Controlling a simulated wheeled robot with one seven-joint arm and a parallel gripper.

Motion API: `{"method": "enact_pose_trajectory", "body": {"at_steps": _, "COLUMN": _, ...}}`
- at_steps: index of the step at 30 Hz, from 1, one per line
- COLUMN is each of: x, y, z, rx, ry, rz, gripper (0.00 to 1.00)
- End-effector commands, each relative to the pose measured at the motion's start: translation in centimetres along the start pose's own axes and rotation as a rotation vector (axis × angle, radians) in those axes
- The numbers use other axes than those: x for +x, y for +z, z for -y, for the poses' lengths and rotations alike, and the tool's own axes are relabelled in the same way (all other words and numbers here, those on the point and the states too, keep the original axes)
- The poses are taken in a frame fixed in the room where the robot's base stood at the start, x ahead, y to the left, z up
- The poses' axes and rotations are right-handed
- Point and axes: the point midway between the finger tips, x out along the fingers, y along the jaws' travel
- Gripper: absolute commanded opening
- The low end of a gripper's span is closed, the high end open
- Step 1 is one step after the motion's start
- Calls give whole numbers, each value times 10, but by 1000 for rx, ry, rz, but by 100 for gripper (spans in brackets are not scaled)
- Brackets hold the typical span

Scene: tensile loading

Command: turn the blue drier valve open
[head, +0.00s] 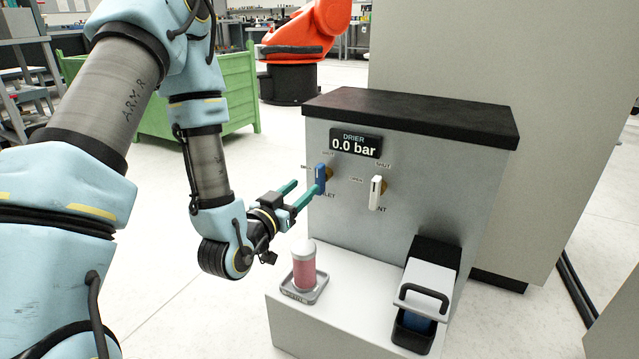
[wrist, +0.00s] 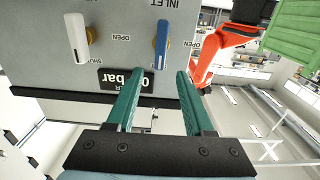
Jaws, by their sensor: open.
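The blue drier valve (head: 320,179) is a flat lever on the grey front panel, left of a white valve. It stands upright; the small lettering around it is partly hidden or too small to read in the head view. In the upside-down wrist view the blue lever (wrist: 161,45) lies just beyond my fingertips, roughly in line with the gap. My gripper (head: 305,187) has two teal fingers and is open and empty at the left of the panel. It also shows in the wrist view (wrist: 156,76). I cannot tell whether a finger touches the lever.
The display (head: 355,144) above the valves reads 0.0 bar. The white valve (head: 375,192) stands upright to the right. Below, a pink cylinder (head: 304,270) on a small tray and a black-and-white handled box (head: 424,298) sit on the white ledge (head: 350,305).

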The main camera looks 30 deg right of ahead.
Motion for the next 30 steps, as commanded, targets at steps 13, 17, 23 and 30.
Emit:
{"method": "enact_pose_trajectory", "body": {"at_steps": 13, "x": 64, "y": 1, "z": 0, "rx": 0, "ry": -2, "rz": -3, "gripper": 52}}
{"method": "enact_pose_trajectory", "body": {"at_steps": 17, "x": 81, "y": 1, "z": 0, "rx": -1, "ry": -2, "rz": -1, "gripper": 52}}
{"method": "enact_pose_trajectory", "body": {"at_steps": 23, "x": 92, "y": 0, "z": 0, "rx": -1, "ry": -1, "rz": 0, "gripper": 52}}
{"method": "enact_pose_trajectory", "body": {"at_steps": 30, "x": 93, "y": 0, "z": 0, "rx": -2, "ry": -1, "rz": 1, "gripper": 52}}
